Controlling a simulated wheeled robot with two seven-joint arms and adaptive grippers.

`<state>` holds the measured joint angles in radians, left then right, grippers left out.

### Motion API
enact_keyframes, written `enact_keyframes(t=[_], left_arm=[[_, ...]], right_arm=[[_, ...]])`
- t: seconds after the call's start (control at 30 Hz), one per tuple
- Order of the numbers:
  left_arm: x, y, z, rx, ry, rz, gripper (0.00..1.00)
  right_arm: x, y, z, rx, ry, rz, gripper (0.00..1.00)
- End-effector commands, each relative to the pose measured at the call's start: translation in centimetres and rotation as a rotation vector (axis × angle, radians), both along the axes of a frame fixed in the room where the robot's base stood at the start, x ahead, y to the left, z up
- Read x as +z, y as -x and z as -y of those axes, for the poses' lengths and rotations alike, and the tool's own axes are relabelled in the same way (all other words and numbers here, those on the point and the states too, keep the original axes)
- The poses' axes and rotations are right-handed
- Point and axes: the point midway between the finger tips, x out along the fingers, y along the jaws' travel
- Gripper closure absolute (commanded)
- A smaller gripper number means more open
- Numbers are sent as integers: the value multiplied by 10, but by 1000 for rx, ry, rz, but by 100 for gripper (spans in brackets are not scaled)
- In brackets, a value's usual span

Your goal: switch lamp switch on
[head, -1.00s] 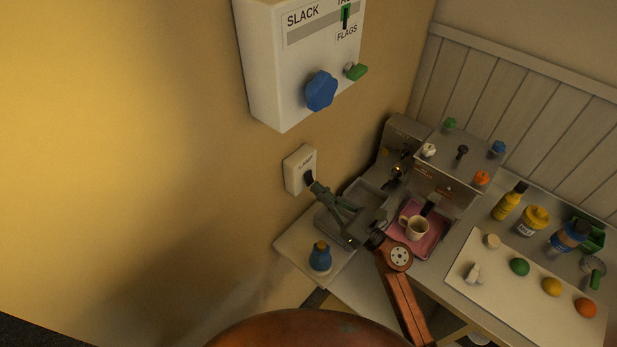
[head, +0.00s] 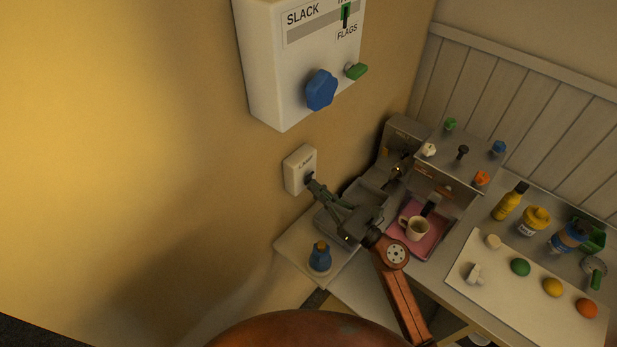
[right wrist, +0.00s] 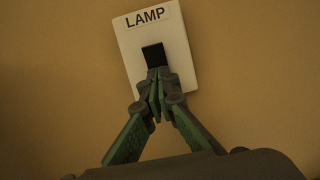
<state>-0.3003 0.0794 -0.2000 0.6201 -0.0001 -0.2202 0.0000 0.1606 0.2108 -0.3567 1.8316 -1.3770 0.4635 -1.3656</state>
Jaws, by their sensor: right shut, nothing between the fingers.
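The lamp switch is a white wall plate labelled LAMP (head: 296,172) with a dark rocker, low on the yellow wall. In the right wrist view the plate (right wrist: 178,40) is tilted and its black rocker (right wrist: 154,55) shows just beyond my fingertips. My right gripper (head: 312,182) is shut and empty, with its tips at the rocker. In the right wrist view the closed fingertips (right wrist: 159,74) overlap the rocker's lower part, so I cannot tell whether they touch it. My left gripper is not in view.
A white box (head: 262,70) with a blue knob (head: 321,90) hangs on the wall above the switch. Below are a blue bottle (head: 320,258), a coffee machine (head: 455,160) and a cup (head: 414,228). A white board (head: 490,285) with several small items lies at right.

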Motion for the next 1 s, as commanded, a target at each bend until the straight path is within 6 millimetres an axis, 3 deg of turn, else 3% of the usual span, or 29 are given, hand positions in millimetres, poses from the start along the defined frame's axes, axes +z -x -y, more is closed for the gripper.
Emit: enact_keyframes(t=[0.17,0.63,1.0], left_arm=[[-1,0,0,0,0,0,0],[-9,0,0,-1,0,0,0],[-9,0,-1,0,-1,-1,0]], right_arm=[[-1,2,3,-1,0,0,100],[-2,32,44,-1,1,-1,100],[0,36,49,0,0,0,100]])
